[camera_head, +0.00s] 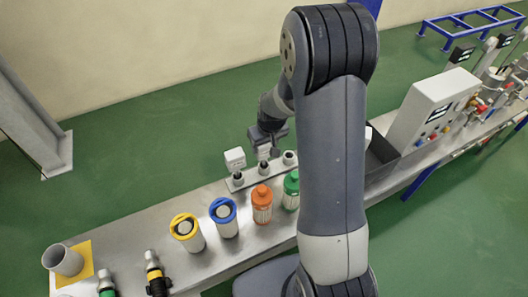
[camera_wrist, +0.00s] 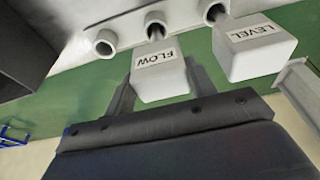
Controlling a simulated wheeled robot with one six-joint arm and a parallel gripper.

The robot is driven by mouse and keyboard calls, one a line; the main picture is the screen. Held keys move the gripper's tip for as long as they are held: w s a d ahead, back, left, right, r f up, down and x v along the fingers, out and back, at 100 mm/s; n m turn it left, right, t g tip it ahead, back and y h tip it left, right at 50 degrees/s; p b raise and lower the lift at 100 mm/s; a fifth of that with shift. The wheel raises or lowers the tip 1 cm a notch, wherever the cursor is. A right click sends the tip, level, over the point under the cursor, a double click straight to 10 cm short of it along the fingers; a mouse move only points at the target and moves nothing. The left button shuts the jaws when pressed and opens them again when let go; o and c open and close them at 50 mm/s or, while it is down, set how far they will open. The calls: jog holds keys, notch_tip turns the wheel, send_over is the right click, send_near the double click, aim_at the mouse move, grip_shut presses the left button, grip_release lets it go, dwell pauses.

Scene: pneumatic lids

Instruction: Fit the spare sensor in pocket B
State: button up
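A silver plate with three round pockets in a row stands on the bench. A white block sensor marked FLOW (camera_wrist: 162,78) is at the middle pocket (camera_wrist: 155,24), its dark stem at the pocket mouth. My gripper (camera_head: 265,143) is over it, with one finger on each side of the block (camera_wrist: 160,92). Whether the fingers press on it is not clear. A second white sensor, marked LEVEL (camera_wrist: 260,48), stands at the neighbouring pocket; it also shows in the head view (camera_head: 235,158). The third pocket (camera_head: 290,157) looks empty. I see no pocket letters.
Yellow-topped (camera_head: 187,233), blue-topped (camera_head: 224,217), orange (camera_head: 262,204) and green (camera_head: 291,190) canisters stand in front of the plate. A grey cup (camera_head: 64,260) is at the near left. A dark tray (camera_head: 379,158) and a control box (camera_head: 434,106) are to the right.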

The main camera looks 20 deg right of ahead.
jog(key=c, duration=0.4)
notch_tip(320, 180, up, 13)
jog(key=p, duration=0.9)
dwell(0.8)
